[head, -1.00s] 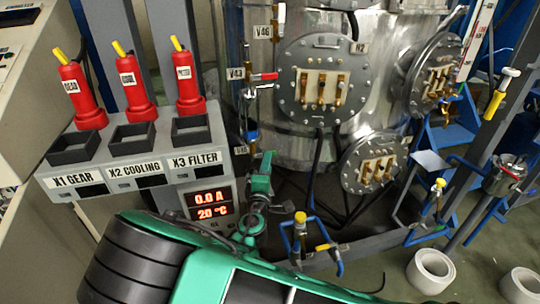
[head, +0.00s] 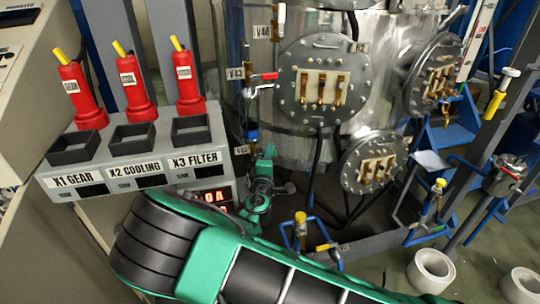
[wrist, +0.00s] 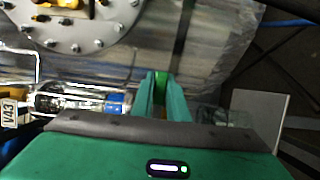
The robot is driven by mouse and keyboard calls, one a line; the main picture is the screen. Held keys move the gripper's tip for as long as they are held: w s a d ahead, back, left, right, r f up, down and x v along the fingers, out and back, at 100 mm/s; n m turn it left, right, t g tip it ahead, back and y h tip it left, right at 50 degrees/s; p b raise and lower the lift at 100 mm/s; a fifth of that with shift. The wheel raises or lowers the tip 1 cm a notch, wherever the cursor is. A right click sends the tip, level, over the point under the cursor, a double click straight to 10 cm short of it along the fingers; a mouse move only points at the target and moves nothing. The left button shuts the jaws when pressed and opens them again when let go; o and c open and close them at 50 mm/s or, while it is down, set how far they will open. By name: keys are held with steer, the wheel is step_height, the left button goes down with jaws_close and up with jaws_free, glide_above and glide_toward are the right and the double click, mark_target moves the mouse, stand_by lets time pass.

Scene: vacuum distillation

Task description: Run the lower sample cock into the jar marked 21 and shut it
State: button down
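A lower tag (head: 241,150), too small to read surely, sits beneath; the lower cock itself is largely hidden. My gripper (head: 267,153) is beside this lower end, in front of the tank. In the wrist view, the two green fingers (wrist: 160,84) lie close together, right of a blue fitting (wrist: 115,102). I see no jar marked 21.
The steel tank (head: 300,150) has bolted flanges behind my gripper. A panel (head: 100,180) with red handles stands left. Blue pipes with yellow-handled valves (head: 300,217) stand low right of my gripper. White cylinders (head: 430,270) rest on the floor at right.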

stand_by(0.3)
steer(key=shift+a+r+n+t, duration=0.1)
steer(key=shift+r+n+t, duration=0.15)
steer(key=shift+n, duration=0.4)
steer(key=shift+r+n+t, duration=0.15)
steer(key=shift+r+n, duration=0.05)
steer(key=shift+n, duration=0.45)
steer(key=shift+s+a+r+n+t, duration=0.1)
steer(key=shift+r+n+t, duration=0.2)
steer(key=shift+n, duration=0.45)
steer(key=shift+a+r+n+t, duration=0.1)
steer(key=shift+r+n+t, duration=0.2)
steer(key=shift+n, duration=0.45)
steer(key=c, duration=1.7)
jaws_free()
steer(key=shift+r, duration=0.1)
steer(key=shift+s, duration=0.1)
